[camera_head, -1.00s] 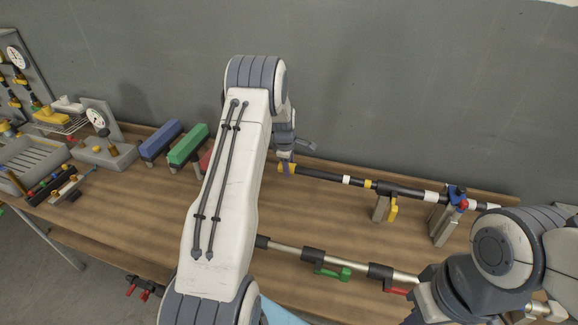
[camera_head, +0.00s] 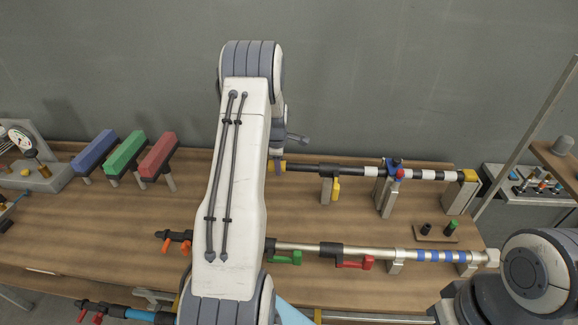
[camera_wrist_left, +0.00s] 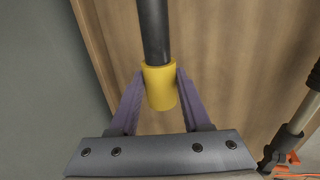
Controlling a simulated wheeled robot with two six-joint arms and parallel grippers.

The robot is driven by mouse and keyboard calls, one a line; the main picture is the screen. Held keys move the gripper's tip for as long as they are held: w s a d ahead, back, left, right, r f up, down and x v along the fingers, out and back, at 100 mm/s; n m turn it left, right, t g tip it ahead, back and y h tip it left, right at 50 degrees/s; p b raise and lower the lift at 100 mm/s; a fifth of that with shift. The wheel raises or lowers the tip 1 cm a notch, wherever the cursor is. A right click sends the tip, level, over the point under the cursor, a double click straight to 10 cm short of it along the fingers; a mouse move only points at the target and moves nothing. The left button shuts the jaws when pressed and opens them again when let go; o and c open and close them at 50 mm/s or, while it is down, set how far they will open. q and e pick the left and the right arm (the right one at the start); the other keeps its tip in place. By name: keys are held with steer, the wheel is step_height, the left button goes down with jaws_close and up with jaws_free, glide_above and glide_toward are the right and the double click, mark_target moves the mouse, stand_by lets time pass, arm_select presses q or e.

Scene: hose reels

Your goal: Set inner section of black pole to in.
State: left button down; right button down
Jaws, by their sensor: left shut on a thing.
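The black pole (camera_head: 345,170) lies level along the back of the table, with white bands on its right part. Its left end carries a yellow cap (camera_head: 284,165), also large in the left wrist view (camera_wrist_left: 160,87). My left gripper (camera_head: 277,165) is shut on this cap, one finger on each side in the left wrist view (camera_wrist_left: 160,92). The head view shows the gripper mostly behind my arm. A yellow lever clamp (camera_head: 335,188) and a blue and red clamp (camera_head: 395,170) sit along the pole. My right gripper is out of view.
A silver pole (camera_head: 400,253) with green and red levers lies in front, parallel to the black one. Blue, green and red blocks (camera_head: 125,153) stand on posts at left.

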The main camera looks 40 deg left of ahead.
arm_select(q)
steer(key=shift+w+d, duration=0.35)
steer(key=shift+d, duration=0.05)
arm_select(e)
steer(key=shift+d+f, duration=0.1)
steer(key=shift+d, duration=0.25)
arm_select(q)
steer(key=shift+c, duration=1.8)
jaws_free()
steer(key=shift+r, duration=0.1)
